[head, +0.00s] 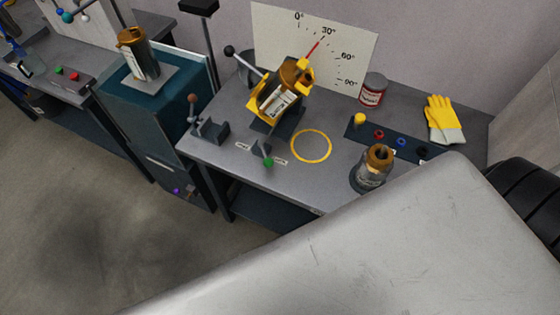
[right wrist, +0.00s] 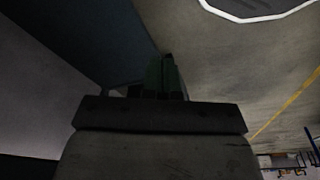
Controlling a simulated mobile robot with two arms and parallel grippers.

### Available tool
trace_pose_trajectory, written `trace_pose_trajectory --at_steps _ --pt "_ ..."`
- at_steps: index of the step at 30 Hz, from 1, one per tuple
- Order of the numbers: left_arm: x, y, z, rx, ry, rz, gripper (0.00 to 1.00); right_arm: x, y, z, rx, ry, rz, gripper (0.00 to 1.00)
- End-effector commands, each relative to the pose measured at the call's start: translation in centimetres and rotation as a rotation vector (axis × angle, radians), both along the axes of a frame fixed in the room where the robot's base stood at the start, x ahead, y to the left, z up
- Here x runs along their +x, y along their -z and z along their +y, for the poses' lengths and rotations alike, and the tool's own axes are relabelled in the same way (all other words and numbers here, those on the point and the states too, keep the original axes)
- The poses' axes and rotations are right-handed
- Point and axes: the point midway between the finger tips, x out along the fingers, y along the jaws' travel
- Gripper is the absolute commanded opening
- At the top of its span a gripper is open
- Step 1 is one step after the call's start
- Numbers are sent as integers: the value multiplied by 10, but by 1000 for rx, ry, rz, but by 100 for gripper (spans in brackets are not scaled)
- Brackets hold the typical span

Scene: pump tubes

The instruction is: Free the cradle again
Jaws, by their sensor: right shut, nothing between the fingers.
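The yellow cradle (head: 262,110) stands tilted on the grey bench in the head view. A tube with a brown top and white label (head: 281,101) lies tilted in it. A lever with a black ball (head: 229,50) sticks out up and left of the cradle. Behind, a red pointer (head: 312,48) points near 30° on the white angle board (head: 345,45). A green knob (head: 268,162) sits in front, between two small labels too small to read. My right gripper (right wrist: 165,75) is dark and shut in the right wrist view, with nothing held. My left gripper is out of view.
An empty yellow ring (head: 311,160) marks the bench. Another tube (head: 144,65) stands on the teal cabinet (head: 150,112).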

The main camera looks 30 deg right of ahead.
Motion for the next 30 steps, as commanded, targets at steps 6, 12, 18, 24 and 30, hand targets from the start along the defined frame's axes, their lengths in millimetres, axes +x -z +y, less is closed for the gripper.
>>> trace_pose_trajectory --at_steps 6,12,18,24,30 --pt "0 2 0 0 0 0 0 52 -93 8 7 11 -55 0" --pt "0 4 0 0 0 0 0 71 -173 9 17 25 -91 0" --pt "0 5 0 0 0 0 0 79 -237 5 64 58 -129 0" --pt "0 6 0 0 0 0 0 97 -275 1 223 149 -152 0" --pt "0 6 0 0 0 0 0 124 -282 -12 404 297 -128 0"
